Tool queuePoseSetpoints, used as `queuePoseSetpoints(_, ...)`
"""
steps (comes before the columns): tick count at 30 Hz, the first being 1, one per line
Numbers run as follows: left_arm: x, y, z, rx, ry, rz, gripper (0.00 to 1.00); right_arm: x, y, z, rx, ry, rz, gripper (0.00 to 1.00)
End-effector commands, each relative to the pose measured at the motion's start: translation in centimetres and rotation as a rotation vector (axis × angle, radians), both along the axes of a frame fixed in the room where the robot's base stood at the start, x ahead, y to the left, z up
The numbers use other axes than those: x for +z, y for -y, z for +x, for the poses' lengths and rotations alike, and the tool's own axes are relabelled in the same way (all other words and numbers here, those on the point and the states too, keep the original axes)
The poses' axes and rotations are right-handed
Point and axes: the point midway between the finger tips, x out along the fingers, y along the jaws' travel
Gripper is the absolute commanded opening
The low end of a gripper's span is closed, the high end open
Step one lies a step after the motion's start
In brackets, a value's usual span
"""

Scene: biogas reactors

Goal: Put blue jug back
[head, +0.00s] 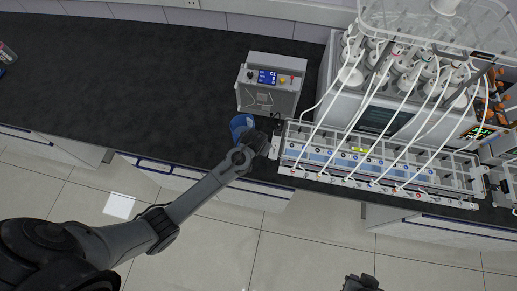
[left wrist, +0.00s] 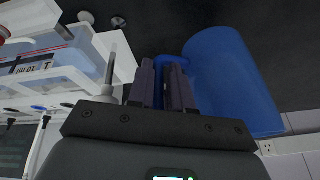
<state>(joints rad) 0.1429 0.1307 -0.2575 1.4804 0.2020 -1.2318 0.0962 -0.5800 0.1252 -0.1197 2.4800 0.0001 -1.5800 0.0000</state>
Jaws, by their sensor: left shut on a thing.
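The blue jug (head: 239,124) is at the front of the dark bench, beside the left end of the clear rack. My left gripper (head: 265,138) is at the jug's right side in the head view, and my arm partly covers the jug. In the left wrist view the jug's large blue body (left wrist: 238,80) is right of the fingers. My left gripper (left wrist: 161,80) is shut on the jug's blue handle, which shows between the fingers. I cannot tell whether the jug touches the bench. A dark tip of my right gripper (head: 362,284) shows at the bottom edge; its jaws are not clear.
A clear rack (head: 372,183) with tubes stands right of the jug. A grey control box (head: 270,84) is behind it. White-capped bottles (head: 400,66) fill the unit at the back right. The dark bench (head: 120,85) is mostly bare to the left.

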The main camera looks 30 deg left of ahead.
Motion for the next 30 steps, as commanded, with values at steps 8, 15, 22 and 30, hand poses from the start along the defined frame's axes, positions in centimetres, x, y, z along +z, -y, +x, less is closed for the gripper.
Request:
queuePoseSetpoints(8, -3.2, 0.0, 0.0, 0.001, 0.0, -0.001, 0.0, 0.0, -0.2, 0.0, -0.004, 0.0, 0.008, 0.0)
queuePoseSetpoints(15, -3.9, 0.0, 0.1, 0.0, 0.003, -0.001, 0.0, 0.0, -0.2, 0.0, -0.005, 0.001, 0.009, 0.0)
queuePoseSetpoints(22, -4.0, 0.0, 0.1, -0.001, 0.002, -0.001, 0.0, 0.0, -0.2, 0.0, -0.004, 0.001, 0.009, 0.0)
queuePoseSetpoints(30, -4.3, 0.0, 0.0, 0.0, 0.0, -0.001, 0.45, -0.1, -0.1, 0.0, 0.0, 0.001, 0.002, 0.0)
